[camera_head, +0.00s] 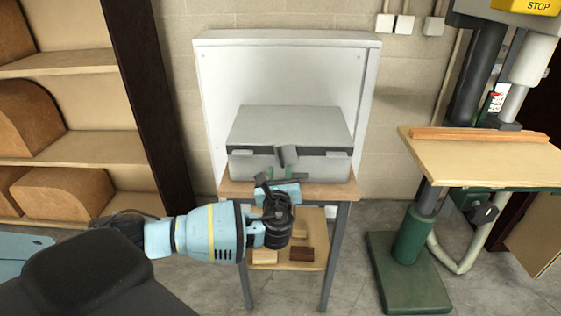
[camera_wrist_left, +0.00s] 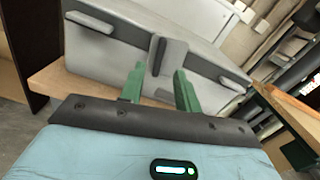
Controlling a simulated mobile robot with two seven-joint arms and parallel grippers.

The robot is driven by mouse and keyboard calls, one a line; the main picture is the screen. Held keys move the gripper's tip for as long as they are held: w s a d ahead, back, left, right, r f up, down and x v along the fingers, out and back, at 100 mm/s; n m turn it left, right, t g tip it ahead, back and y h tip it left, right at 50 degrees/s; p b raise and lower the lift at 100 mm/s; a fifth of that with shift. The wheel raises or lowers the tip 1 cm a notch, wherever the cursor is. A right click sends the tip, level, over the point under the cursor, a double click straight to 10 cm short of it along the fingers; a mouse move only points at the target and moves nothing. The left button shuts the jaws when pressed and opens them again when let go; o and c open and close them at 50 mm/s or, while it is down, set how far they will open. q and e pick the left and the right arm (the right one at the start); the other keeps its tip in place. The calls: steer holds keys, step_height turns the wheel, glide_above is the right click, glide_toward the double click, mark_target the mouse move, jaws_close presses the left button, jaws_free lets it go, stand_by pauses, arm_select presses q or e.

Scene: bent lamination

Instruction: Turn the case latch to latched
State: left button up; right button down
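The grey case (camera_head: 290,126) stands closed on a small wooden-topped table (camera_head: 232,188). Its latch (camera_head: 287,156) is a dark grey block at the middle of the front, on the black seam band, and looks slightly tilted. In the left wrist view the latch (camera_wrist_left: 168,56) shows a wide grey block with a narrow dark part at its left. My left gripper (camera_head: 284,177) is in front of the case, just below the latch. In the left wrist view its green fingers (camera_wrist_left: 159,72) are apart, with the latch's lower part between them in the picture. Contact cannot be told. My right gripper is not in view.
A white back panel (camera_head: 279,70) stands behind the case. Wood blocks (camera_head: 302,254) lie on the table's lower shelf. A wooden shelf unit (camera_head: 75,150) is at the left. A drill-press-like machine with a wooden table (camera_head: 480,158) is at the right.

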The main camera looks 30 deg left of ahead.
mark_target(280, 157)
arm_select(q)
steer(key=shift+b+x, duration=0.3)
steer(key=shift+x, duration=2.75)
steer(key=shift+d, duration=0.1)
jaws_close()
